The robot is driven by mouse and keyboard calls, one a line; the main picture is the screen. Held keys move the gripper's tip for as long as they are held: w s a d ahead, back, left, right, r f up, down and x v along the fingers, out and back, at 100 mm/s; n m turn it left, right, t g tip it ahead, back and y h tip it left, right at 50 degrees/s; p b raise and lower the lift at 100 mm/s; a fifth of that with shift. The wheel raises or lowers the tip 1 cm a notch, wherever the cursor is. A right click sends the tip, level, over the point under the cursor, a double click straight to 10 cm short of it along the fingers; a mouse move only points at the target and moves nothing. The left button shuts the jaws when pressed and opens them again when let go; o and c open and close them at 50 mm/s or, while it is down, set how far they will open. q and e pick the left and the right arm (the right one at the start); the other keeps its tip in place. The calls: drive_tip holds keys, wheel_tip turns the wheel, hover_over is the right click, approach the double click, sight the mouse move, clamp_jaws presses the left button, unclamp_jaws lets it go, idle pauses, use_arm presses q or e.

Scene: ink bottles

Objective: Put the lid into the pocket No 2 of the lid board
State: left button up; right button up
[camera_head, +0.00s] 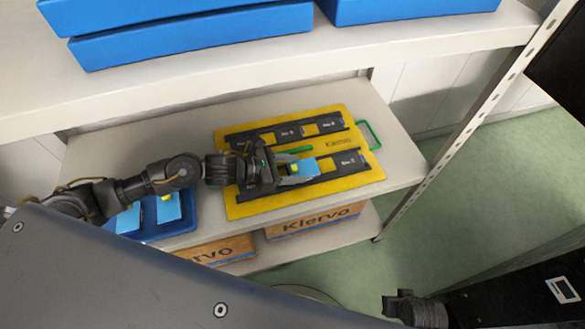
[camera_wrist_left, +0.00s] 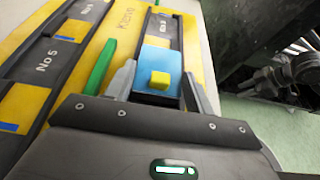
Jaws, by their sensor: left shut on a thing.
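The lid (camera_head: 305,167) is a light blue plate with a yellow knob. My left gripper (camera_head: 291,168) is shut on it over the near row of the yellow lid board (camera_head: 245,209). In the left wrist view, the lid (camera_wrist_left: 159,58) lies between the fingertips (camera_wrist_left: 160,84), along a black pocket strip. I cannot tell whether it hovers just above the strip or rests in it. A pocket marked No 5 (camera_wrist_left: 48,62) shows at the left there. The label under the lid is hidden. A dark part of my right arm shows at bottom right; its jaws cannot be made out.
A blue tray (camera_head: 180,228) with more light blue lids stands left of the board, under my left arm. A green pen-like bar (camera_head: 297,150) lies on the board. A shelf with blue bins (camera_head: 195,38) hangs above, and a metal post (camera_head: 470,125) stands at right.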

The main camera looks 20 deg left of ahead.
use_arm(q)
drive_tip(key=o, duration=0.8)
drive_tip(key=shift+f, duration=0.25)
drive_tip(key=shift+c, duration=0.2)
drive_tip(key=shift+o, duration=1.3)
use_arm(e)
drive_tip(key=shift+s+d+f, duration=0.1)
drive_tip(key=shift+s+f, duration=0.05)
drive_tip(key=shift+f, duration=0.1)
use_arm(q)
drive_tip(key=shift+r, duration=0.1)
drive_tip(key=shift+a, duration=0.1)
drive_tip(key=v, duration=1.1)
drive_tip(key=shift+s+a+r, duration=0.1)
drive_tip(key=shift+s+r, duration=0.05)
drive_tip(key=shift+r, duration=0.05)
drive_tip(key=shift+a, duration=0.15)
use_arm(e)
drive_tip(key=shift+r, duration=0.5)
